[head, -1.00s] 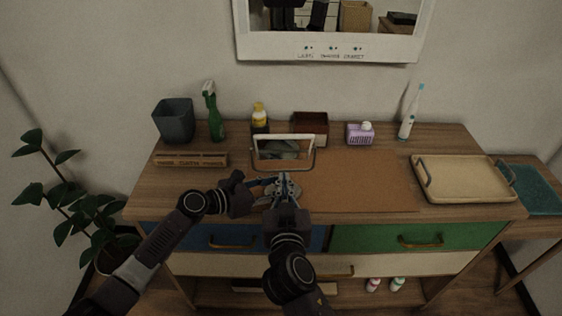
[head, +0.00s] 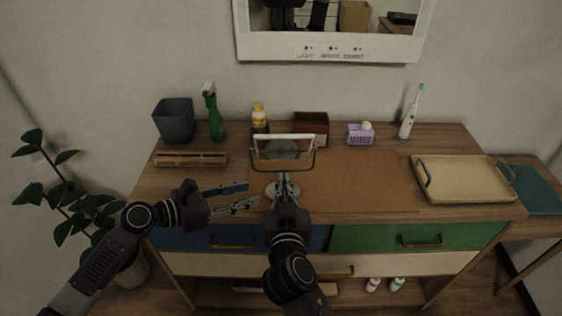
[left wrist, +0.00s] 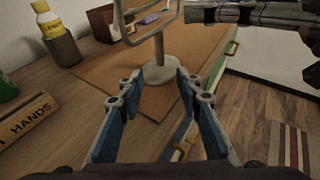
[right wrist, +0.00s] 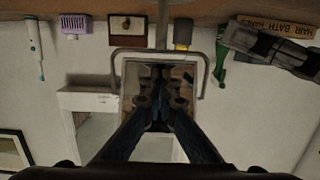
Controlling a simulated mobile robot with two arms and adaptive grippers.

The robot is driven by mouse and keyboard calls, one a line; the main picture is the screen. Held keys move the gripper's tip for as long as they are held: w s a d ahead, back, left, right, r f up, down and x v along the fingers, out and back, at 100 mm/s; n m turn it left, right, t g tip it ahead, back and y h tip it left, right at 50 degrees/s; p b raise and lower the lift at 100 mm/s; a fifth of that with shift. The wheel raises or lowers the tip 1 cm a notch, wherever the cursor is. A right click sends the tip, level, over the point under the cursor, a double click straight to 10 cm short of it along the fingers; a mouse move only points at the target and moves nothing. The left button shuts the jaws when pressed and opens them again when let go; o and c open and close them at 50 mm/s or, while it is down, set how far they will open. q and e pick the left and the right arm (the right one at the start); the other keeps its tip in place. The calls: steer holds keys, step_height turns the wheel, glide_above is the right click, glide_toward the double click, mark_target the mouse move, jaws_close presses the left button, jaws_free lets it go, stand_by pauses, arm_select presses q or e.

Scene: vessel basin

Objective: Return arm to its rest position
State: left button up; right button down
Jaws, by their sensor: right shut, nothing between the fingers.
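A small framed mirror (head: 284,150) on a round-based stand stands near the front of the brown mat, left of its middle. The stand's base (left wrist: 157,92) shows ahead of my left fingers in the left wrist view. My left gripper (head: 250,194) is open and empty, left of the base and apart from it. My right gripper (head: 283,181) is shut and empty in front of the mirror. The mirror glass (right wrist: 160,82) faces my right fingers in the right wrist view and reflects them. I cannot tell whether they touch it.
A wooden holder (head: 190,159), grey bin (head: 173,121), green spray bottle (head: 213,114), yellow-capped bottle (head: 260,118), brown box (head: 310,126), purple container (head: 360,134) and toothbrush (head: 410,112) line the back. A tray (head: 463,180) sits right. The mat's right half (head: 370,180) is clear.

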stand_by(0.4)
